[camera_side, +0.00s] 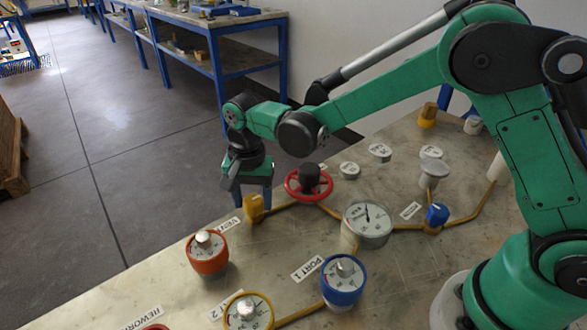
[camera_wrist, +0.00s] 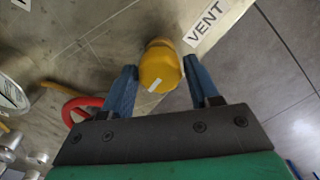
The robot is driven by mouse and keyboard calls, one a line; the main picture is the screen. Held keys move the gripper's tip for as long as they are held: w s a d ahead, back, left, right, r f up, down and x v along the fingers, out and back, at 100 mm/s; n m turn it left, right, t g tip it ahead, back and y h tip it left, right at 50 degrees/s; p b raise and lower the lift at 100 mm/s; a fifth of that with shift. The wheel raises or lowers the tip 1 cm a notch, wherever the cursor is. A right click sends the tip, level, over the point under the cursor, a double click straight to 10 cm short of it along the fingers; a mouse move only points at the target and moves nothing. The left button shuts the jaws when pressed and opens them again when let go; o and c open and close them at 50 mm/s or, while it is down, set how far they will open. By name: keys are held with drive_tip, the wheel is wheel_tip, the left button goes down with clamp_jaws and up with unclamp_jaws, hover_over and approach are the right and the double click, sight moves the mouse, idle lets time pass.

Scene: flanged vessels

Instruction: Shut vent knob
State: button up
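The yellow vent knob (camera_side: 254,207) stands on the metal panel beside the VENT label (camera_side: 229,226). In the wrist view the knob (camera_wrist: 161,66) has a white mark on its cap, pointing slantwise. My gripper (camera_side: 248,192) is just above and behind the knob in the side view. In the wrist view my gripper (camera_wrist: 158,70) is open, with one blue finger on each side of the knob.
A red handwheel (camera_side: 308,184) stands close to the right of my gripper. A round gauge (camera_side: 368,223), an orange dial (camera_side: 207,253), a blue dial (camera_side: 343,280) and a blue knob (camera_side: 437,215) stand on the panel. Yellow pipes link several of them. The panel edge lies just beyond the knob.

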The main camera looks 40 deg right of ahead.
clamp_jaws()
drive_tip(key=shift+n, duration=0.4)
drive_tip(key=n, duration=1.3)
drive_tip(key=shift+n, duration=2)
